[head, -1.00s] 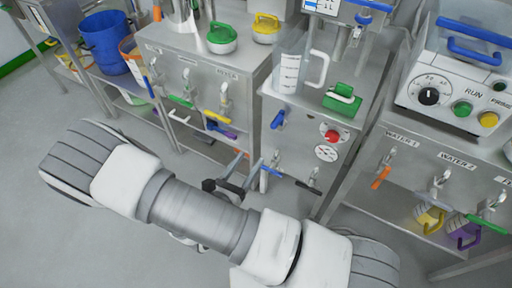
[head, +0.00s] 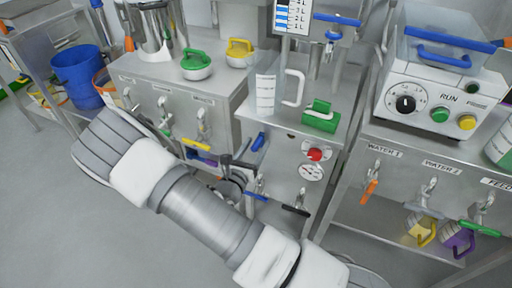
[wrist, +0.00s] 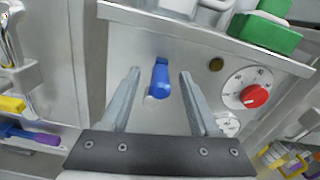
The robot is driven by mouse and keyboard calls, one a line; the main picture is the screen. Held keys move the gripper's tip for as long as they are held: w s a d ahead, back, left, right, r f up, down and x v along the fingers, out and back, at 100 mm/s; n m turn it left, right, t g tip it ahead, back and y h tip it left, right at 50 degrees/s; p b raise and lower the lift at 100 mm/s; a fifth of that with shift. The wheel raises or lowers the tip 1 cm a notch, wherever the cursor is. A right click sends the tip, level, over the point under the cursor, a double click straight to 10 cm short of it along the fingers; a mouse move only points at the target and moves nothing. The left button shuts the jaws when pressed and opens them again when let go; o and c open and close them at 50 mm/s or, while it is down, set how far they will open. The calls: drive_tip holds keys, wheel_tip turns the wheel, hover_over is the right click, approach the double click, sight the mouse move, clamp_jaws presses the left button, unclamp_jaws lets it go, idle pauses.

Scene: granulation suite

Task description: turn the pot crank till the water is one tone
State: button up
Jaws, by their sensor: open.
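A blue handle (head: 258,142) sits on the front of the middle steel cabinet (head: 268,168); I cannot tell for sure that it is the pot crank. In the wrist view the blue handle (wrist: 160,78) points out between the two fingers of my gripper (wrist: 160,76). My gripper is open, with a finger on each side of the handle and visible gaps to both. In the head view my gripper is partly hidden behind my arm, just left of and below the handle. The water and its tone cannot be made out.
A red knob (head: 315,154) with a dial is right of the handle. A control box (head: 437,104) stands at right.

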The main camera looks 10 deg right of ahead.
drive_tip(key=shift+w+d, duration=0.15)
drive_tip(key=shift+w, duration=0.05)
clamp_jaws()
idle(0.4)
